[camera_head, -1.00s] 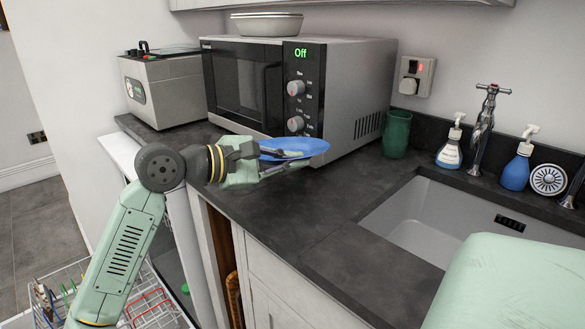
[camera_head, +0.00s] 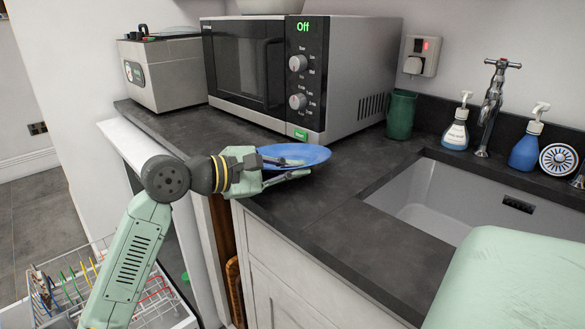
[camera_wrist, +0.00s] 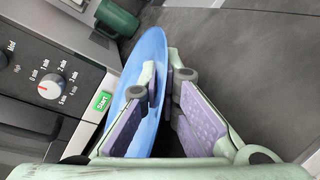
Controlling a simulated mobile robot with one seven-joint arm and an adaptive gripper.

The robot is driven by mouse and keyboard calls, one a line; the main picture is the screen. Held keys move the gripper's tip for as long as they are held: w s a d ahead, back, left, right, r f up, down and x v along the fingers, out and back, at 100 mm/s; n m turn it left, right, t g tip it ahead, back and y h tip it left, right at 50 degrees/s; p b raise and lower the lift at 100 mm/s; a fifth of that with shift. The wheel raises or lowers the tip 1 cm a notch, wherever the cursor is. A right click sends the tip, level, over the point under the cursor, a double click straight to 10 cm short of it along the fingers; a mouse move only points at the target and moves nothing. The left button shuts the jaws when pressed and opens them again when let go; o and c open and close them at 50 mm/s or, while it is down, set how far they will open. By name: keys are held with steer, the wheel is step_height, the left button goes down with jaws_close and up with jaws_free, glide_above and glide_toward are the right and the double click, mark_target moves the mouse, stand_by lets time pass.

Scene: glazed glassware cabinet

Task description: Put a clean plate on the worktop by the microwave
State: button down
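A blue plate (camera_head: 300,152) is over the dark worktop (camera_head: 345,225), in front of the microwave's (camera_head: 300,75) right end. It looks close to level and very low; I cannot tell whether it touches the top. My gripper (camera_head: 296,168) reaches it from the left, low over the worktop's front edge. In the wrist view the plate (camera_wrist: 150,60) lies between my purple-padded fingers (camera_wrist: 167,88). The pads stand apart, with a dark gap between plate and lower finger, so my gripper looks open around the rim.
A green cup (camera_head: 400,115) stands right of the microwave. The sink (camera_head: 440,200) with tap and soap bottles is further right. A steel appliance (camera_head: 165,75) stands at the back left. An open dishwasher rack (camera_head: 70,290) is below left. Worktop between plate and sink is clear.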

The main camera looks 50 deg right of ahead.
steer(key=shift+r, duration=0.1)
steer(key=c, duration=1.7)
jaws_free()
steer(key=shift+a, duration=0.1)
steer(key=v, duration=1.1)
steer(key=shift+w+a+r, duration=0.1)
steer(key=shift+a, duration=0.3)
steer(key=shift+r, duration=0.1)
